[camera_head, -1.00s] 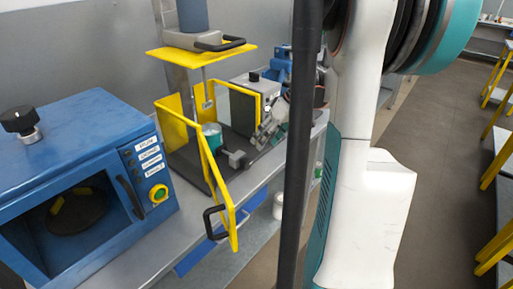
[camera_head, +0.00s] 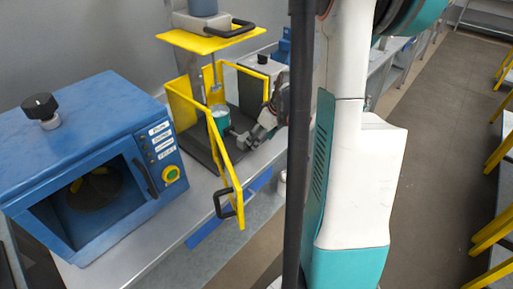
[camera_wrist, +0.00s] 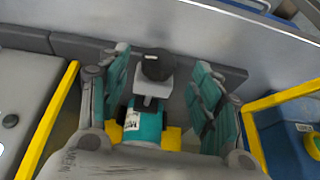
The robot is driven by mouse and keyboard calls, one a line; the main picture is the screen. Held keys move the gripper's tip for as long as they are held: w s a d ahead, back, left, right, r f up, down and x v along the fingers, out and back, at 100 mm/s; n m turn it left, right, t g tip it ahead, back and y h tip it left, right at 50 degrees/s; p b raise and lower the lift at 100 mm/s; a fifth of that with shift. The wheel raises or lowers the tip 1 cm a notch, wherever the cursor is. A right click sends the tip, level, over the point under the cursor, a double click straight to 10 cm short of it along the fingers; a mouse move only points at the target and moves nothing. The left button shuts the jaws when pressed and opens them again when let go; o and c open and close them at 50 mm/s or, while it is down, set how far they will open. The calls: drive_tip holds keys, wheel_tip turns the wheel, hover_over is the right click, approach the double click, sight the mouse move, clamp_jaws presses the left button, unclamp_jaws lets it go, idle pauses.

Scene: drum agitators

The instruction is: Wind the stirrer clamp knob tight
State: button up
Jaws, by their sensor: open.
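The clamp knob (camera_wrist: 158,65) is a black round knob on a grey bracket (camera_wrist: 149,103) in the wrist view. It stands beside a teal drum (camera_wrist: 145,127) with a white label. My gripper (camera_wrist: 162,82) is open, with its teal fingers on either side of the knob; I see no clear contact. In the head view the teal drum (camera_head: 221,119) stands on the dark base of the stirrer stand.
Yellow guard panels (camera_head: 229,190) stand around the stirrer, the front one swung outward with a black handle. A blue oven (camera_head: 90,150) with a black knob is on the left. A grey box (camera_head: 262,68) is behind the stirrer. The bench (camera_head: 205,190) has bare room in front.

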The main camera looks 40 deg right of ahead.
drive_tip(key=shift+b+x, duration=0.6)
drive_tip(key=shift+x, duration=2.1)
drive_tip(key=shift+c, duration=0.5)
drive_tip(key=c, duration=1)
